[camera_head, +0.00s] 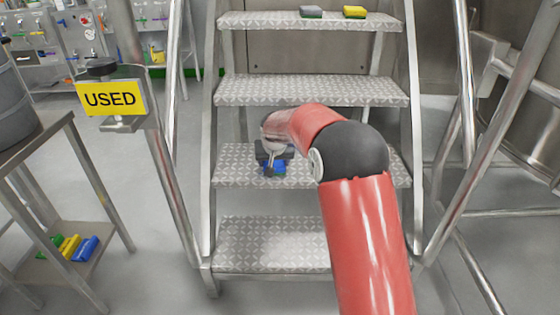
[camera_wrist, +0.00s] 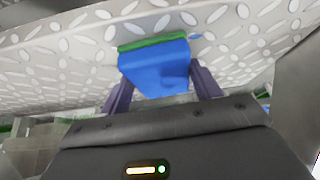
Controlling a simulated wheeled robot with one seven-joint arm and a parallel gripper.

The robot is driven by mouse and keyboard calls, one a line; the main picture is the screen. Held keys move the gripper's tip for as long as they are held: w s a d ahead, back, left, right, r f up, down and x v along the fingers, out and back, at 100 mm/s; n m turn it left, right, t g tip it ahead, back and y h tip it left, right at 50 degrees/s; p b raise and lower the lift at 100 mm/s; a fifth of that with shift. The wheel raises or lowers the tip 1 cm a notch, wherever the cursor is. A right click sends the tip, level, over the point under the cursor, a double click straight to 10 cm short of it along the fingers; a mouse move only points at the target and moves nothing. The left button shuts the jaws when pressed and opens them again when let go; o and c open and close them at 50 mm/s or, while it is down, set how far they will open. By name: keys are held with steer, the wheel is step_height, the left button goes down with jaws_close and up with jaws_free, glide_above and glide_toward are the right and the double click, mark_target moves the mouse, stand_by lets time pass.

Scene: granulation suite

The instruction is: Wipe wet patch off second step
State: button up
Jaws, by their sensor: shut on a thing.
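The second step (camera_head: 235,170) from the bottom is a patterned metal tread; my red arm hides part of its right side. My gripper (camera_head: 272,165) is over the left-middle of this step. It is shut on a blue sponge (camera_head: 273,169) with a green face. In the wrist view the blue sponge (camera_wrist: 155,70) sits between the two fingers, its green face turned to the tread (camera_wrist: 235,40). It looks touching or very close to the tread. I cannot clearly make out the wet patch; the sponge and arm may cover it.
A grey sponge (camera_head: 311,12) and a yellow sponge (camera_head: 354,12) lie on the top step. A yellow USED sign (camera_head: 110,98) stands at left, by a metal table. Green, yellow and blue items (camera_head: 70,246) lie on its lower shelf. Metal rails (camera_head: 205,130) flank the steps.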

mark_target(264, 162)
steer(key=shift+w+a+r, duration=0.1)
steer(key=shift+a, duration=1.5)
steer(key=shift+w+a, duration=0.1)
steer(key=shift+a, duration=1.45)
steer(key=shift+w+p, duration=0.1)
steer(key=shift+p, duration=0.2)
steer(key=shift+d, duration=0.15)
steer(key=shift+d+f, duration=0.2)
steer(key=shift+d, duration=0.35)
steer(key=shift+s+d+r, duration=0.1)
steer(key=shift+s+d, duration=0.05)
steer(key=shift+d, duration=3.55)
steer(key=shift+s+d, duration=0.1)
steer(key=shift+d, duration=3.6)
steer(key=shift+w+a, duration=0.1)
steer(key=shift+a, duration=3.2)
steer(key=shift+w+a+p, duration=0.15)
steer(key=shift+a+p, duration=0.2)
steer(key=shift+a, duration=4.45)
